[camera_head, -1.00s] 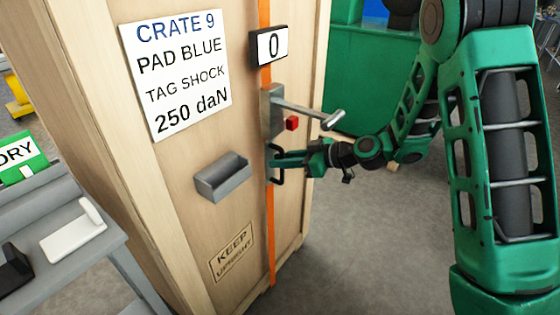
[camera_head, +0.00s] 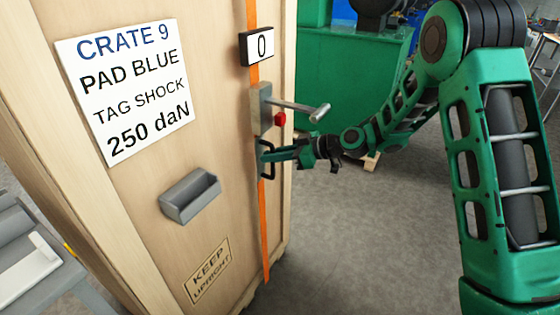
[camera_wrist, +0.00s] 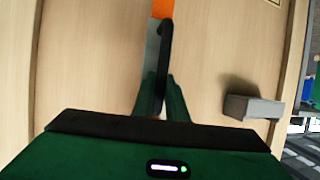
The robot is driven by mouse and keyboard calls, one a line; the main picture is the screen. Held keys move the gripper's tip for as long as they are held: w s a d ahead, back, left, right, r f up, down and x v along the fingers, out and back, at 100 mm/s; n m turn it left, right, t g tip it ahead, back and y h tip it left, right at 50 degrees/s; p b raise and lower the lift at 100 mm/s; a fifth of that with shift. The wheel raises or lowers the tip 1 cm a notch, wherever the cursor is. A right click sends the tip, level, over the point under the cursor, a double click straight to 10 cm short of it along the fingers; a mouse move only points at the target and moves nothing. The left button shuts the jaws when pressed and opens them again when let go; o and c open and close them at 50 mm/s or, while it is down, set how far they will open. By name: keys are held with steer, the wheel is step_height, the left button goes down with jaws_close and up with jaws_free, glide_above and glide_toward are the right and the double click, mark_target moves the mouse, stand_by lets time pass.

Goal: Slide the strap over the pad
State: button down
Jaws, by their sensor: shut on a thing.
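The orange strap (camera_head: 264,230) runs down the narrow front of the wooden crate (camera_head: 225,120); a piece also shows at the top of the wrist view (camera_wrist: 162,8). A grey tool (camera_head: 262,108) sits on the strap, with a metal lever (camera_head: 298,107) and a red button (camera_head: 280,119). Below it is a black handle (camera_head: 263,172), seen as a dark upright bar in the wrist view (camera_wrist: 163,65). My gripper (camera_head: 272,156) is shut on this handle, its fingers on either side. I see no pad; the crate label (camera_head: 130,90) reads "PAD BLUE", "TAG SHOCK", "250 daN".
A display (camera_head: 257,46) reading 0 sits on the strap above the tool. A grey open holder (camera_head: 189,195) is fixed to the crate at left. A grey bench (camera_head: 70,285) with a white part is at lower left. A green machine (camera_head: 345,85) stands behind; the floor at right is clear.

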steer(key=w+d, duration=0.2)
steer(key=w, duration=0.1)
steer(key=shift+w+r, duration=0.1)
steer(key=shift+w, duration=0.2)
steer(key=shift+d, duration=0.1)
steer(key=c, duration=2)
jaws_free()
steer(key=shift+w, duration=0.2)
steer(key=shift+c, duration=0.2)
steer(key=shift+s, duration=0.1)
steer(key=v, duration=1)
steer(key=shift+s+d, duration=0.2)
steer(key=shift+d, duration=0.05)
steer(key=shift+r, duration=0.1)
